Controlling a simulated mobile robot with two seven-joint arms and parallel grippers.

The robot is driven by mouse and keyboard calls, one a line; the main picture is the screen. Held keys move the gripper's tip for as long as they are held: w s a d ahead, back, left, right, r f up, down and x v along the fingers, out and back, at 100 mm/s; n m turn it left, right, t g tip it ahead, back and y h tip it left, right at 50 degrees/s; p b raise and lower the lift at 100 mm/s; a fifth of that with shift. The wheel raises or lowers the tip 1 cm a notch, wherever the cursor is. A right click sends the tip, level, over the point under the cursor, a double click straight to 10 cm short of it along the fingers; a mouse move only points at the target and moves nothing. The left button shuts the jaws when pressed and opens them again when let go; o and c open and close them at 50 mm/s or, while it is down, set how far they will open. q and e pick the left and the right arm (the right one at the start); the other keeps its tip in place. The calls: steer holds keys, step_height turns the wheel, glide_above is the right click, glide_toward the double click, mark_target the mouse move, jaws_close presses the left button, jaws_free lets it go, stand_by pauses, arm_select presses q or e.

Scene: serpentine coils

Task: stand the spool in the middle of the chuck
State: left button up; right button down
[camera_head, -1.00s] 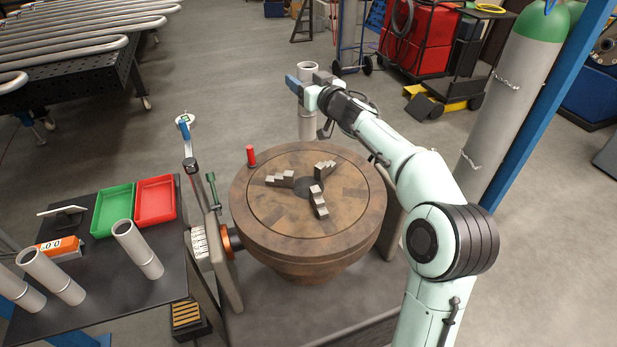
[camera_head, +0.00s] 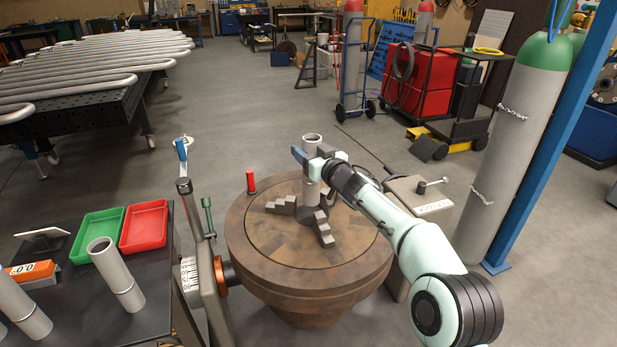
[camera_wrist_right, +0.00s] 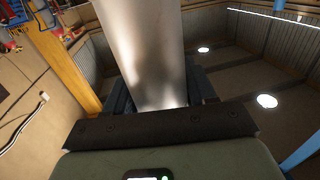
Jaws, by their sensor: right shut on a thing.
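The spool (camera_head: 312,191), a grey upright metal tube with an open top, is held in my right gripper (camera_head: 313,155). The gripper is shut around its upper part. In the right wrist view the spool (camera_wrist_right: 150,50) stands between the dark fingers. The chuck (camera_head: 262,240) is a round brown table with stepped grey jaws, one at the left (camera_head: 281,206) and one in front (camera_head: 323,230); a third is partly hidden by the arm and spool. The spool's lower end appears near the chuck's middle among the jaws. I cannot tell whether it touches. My left gripper is out of view.
A red peg (camera_head: 250,182) stands at the chuck's left rear rim. A bench at the left holds several grey tubes (camera_head: 116,273), a green tray (camera_head: 97,236) and a red tray (camera_head: 145,226). A gas cylinder (camera_head: 492,160) stands at the right.

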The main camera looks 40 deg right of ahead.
steer(key=shift+f+b, duration=1.3)
steer(key=shift+f, duration=0.8)
steer(key=shift+f, duration=0.2)
steer(key=shift+c, duration=1.8)
jaws_free()
steer(key=shift+f, duration=0.1)
steer(key=shift+s+r, duration=0.15)
steer(key=shift+r, duration=0.05)
steer(key=s+a+b, duration=0.1)
steer(key=s, duration=1)
steer(key=shift+s+a+b, duration=0.2)
steer(key=shift+s+b, duration=0.1)
steer(key=shift+b, duration=0.1)
